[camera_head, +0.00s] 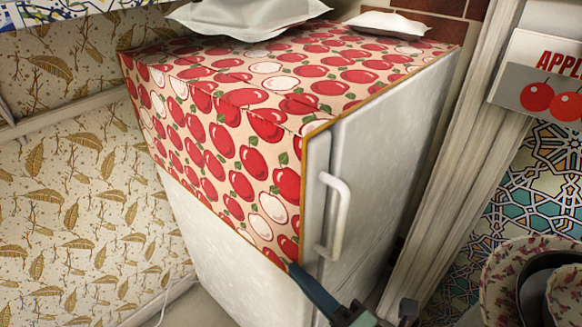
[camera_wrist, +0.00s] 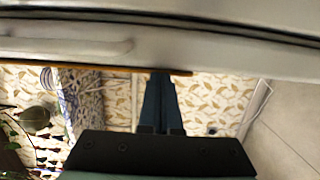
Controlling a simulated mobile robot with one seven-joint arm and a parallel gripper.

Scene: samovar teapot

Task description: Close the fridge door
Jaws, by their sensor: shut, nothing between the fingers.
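The white fridge (camera_head: 225,270) stands in the middle of the head view, its top and upper side draped with an apple-print cloth. Its door (camera_head: 385,150) faces right, with a white handle (camera_head: 337,215) at the near edge. The door lies close along the fridge front; I cannot tell whether a small gap remains. My gripper (camera_head: 292,268) is shut and empty, its blue fingertips by the cloth's lower corner, below and left of the handle. In the wrist view my fingers (camera_wrist: 160,76) reach up to the pale door edge (camera_wrist: 220,58); contact is unclear.
White packages (camera_head: 248,18) lie on the fridge top. A pale wooden post (camera_head: 465,170) stands just right of the door. Patterned bowls (camera_head: 508,270) sit at the lower right. A leaf-print wall (camera_head: 75,190) is at left, with some floor between it and the fridge.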

